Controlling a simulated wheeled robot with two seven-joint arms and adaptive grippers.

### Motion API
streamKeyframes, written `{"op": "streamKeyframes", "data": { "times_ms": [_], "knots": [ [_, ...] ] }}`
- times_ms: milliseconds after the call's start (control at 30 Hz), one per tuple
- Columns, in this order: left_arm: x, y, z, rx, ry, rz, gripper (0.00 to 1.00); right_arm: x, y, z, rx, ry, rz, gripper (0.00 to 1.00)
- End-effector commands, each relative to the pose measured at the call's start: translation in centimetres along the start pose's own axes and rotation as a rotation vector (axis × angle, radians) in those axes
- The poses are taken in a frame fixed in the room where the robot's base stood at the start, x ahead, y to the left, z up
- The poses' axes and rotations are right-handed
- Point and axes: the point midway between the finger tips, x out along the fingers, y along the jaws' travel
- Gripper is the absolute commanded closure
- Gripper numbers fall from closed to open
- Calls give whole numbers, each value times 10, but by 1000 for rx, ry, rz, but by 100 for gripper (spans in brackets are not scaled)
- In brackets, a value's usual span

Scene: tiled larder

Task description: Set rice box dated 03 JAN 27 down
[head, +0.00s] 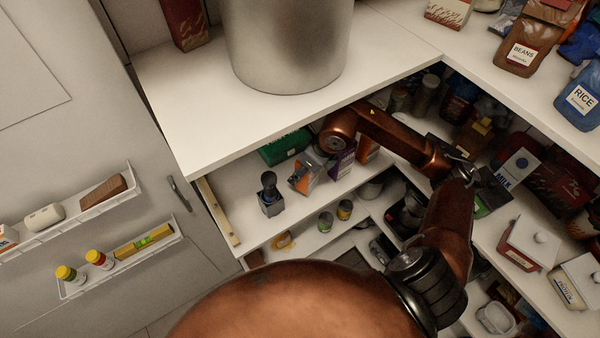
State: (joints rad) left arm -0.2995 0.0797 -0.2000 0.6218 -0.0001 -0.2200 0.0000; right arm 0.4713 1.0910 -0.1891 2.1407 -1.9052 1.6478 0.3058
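My copper-coloured arm enters from the bottom, bends upward at a black joint, then folds back left under the upper counter. I take it for my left arm. Its wrist is near a tilted grey and orange box (305,180) on or just above the middle shelf (310,213). Dark parts, perhaps my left gripper (304,172), cross this box; I cannot tell whether they grip it. A purple box (342,166) is close on the right. No date is readable, so I cannot identify the rice box. My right gripper is not in view.
A dark grinder (270,195) stands left of the tilted box, with bare shelf around it. A green box (284,147) is behind. The upper counter (205,95) carries a large metal pot (288,40) and overhangs the shelf. A milk carton (517,168) stands right of my arm.

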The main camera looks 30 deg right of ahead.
Motion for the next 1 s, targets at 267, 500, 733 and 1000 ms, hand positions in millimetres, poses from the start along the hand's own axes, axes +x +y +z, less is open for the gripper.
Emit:
{"op": "streamKeyframes", "data": {
  "times_ms": [267, 500, 733, 1000],
  "knots": [
    [-8, 0, -1, 0, 0, 0, 100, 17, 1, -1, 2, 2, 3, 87],
    [-12, 0, -1, -1, 0, 0, 100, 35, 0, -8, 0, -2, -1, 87],
    [-9, 0, 0, -1, -1, 0, 100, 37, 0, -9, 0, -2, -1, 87],
    [-9, 0, 0, 0, -1, 0, 100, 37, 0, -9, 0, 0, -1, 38]
  ]
}}
